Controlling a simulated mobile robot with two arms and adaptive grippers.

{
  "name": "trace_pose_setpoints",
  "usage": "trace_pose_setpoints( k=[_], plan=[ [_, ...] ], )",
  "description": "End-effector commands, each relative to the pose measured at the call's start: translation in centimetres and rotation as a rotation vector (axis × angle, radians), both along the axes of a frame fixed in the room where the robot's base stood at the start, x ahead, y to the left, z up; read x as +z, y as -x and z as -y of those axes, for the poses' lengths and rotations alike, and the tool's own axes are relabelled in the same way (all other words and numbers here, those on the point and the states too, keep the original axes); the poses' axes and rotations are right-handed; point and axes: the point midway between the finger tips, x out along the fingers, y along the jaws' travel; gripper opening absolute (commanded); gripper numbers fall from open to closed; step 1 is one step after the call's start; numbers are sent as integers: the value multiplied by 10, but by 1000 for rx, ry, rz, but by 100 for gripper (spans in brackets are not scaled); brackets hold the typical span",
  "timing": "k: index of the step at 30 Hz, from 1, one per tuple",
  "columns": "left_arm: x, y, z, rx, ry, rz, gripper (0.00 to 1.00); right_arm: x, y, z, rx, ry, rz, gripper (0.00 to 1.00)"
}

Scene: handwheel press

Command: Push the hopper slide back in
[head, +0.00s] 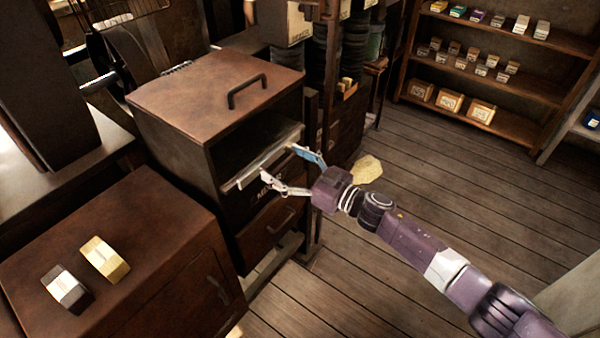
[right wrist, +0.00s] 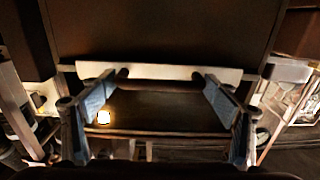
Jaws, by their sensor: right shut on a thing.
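The hopper (head: 217,90) is a brown box-like cabinet with a black handle on its lid. The hopper slide (head: 245,173) shows as a pale edge strip across its open front, below a dark gap. In the right wrist view the slide's pale strip (right wrist: 160,70) runs across, with a dark bar handle (right wrist: 160,84) before it. My right gripper (head: 282,166) is at the slide's front. Its two fingers are wide apart and hold the ends of the bar handle. The slide's inner part is hidden in shadow. My left gripper is not in view.
A lower brown cabinet (head: 120,250) with two small blocks stands at the front left. A drawer (head: 270,228) sits below the slide. Shelves (head: 500,75) with boxes are at the back right. The plank floor (head: 440,190) between is largely clear, with a yellowish lump (head: 367,169).

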Motion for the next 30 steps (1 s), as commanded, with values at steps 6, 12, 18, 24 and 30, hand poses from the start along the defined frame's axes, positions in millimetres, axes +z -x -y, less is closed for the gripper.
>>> trace_pose_setpoints(
  k=[6,12,18,24,30],
  plan=[
    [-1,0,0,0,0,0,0,1,-7,-5,-6,0,2,38],
    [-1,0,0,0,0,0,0,2,-7,-5,-7,-1,3,38],
    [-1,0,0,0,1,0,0,3,-7,-5,-6,-2,3,88],
    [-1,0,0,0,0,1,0,1,-6,-5,-3,-1,1,88],
    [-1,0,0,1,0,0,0,-1,2,6,-3,1,-1,88]
  ],
)
